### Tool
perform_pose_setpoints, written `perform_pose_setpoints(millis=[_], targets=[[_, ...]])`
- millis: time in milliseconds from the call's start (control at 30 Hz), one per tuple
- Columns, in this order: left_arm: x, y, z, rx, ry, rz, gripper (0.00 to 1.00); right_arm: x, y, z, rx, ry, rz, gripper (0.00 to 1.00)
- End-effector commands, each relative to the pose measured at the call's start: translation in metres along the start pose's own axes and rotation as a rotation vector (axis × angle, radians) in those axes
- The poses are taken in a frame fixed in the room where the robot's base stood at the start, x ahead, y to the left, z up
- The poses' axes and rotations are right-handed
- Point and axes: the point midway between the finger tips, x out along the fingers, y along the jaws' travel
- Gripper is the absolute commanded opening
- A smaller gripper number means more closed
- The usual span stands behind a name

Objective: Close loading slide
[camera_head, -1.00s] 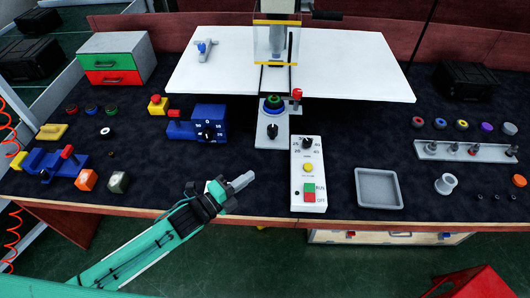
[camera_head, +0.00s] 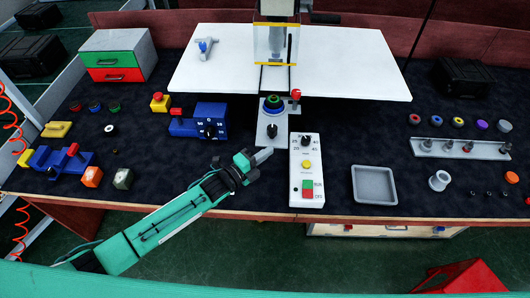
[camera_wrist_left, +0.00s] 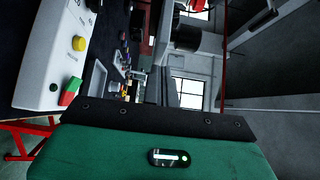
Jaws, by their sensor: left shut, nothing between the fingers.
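The grey slide plate (camera_head: 266,134) lies in front of the press, with a black knob on its front part and a round fixture (camera_head: 273,105) with green and blue rings at its back. A red-knobbed lever (camera_head: 296,95) stands at its right side. My left gripper (camera_head: 264,156) is shut and empty, just in front of the plate's front end and left of the white control box (camera_head: 307,165). Whether the fingertips touch the plate cannot be told. The control box also shows in the left wrist view (camera_wrist_left: 45,55), where the fingers are hidden. My right gripper is not in view.
A blue dial box (camera_head: 208,122) stands to the left of the slide plate. A grey tray (camera_head: 357,186) lies right of the control box. The press with its yellow-edged guard (camera_head: 277,42) stands behind over a white table (camera_head: 205,80).

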Motion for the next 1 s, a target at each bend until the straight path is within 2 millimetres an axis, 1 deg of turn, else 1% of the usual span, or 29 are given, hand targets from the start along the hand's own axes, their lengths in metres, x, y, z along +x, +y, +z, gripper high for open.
perform_pose_setpoints(millis=[167, 267, 400, 500, 633, 1000], targets=[[0.001, 0.001, 0.001, 0.001, 0.000, 0.000, 0.00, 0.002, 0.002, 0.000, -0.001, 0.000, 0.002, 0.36], [0.008, 0.004, 0.008, 0.003, 0.000, -0.001, 0.00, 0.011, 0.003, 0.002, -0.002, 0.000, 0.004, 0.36], [0.022, 0.004, 0.022, 0.004, 0.000, -0.003, 0.00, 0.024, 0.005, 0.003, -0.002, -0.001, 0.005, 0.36], [0.029, 0.003, 0.029, 0.004, 0.000, -0.002, 0.00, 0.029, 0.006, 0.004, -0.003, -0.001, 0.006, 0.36], [0.032, 0.001, 0.033, 0.000, -0.001, 0.000, 0.00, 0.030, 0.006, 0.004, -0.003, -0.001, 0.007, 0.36], [0.032, 0.000, 0.033, 0.000, -0.001, 0.000, 0.00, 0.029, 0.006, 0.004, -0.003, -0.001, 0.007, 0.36]])
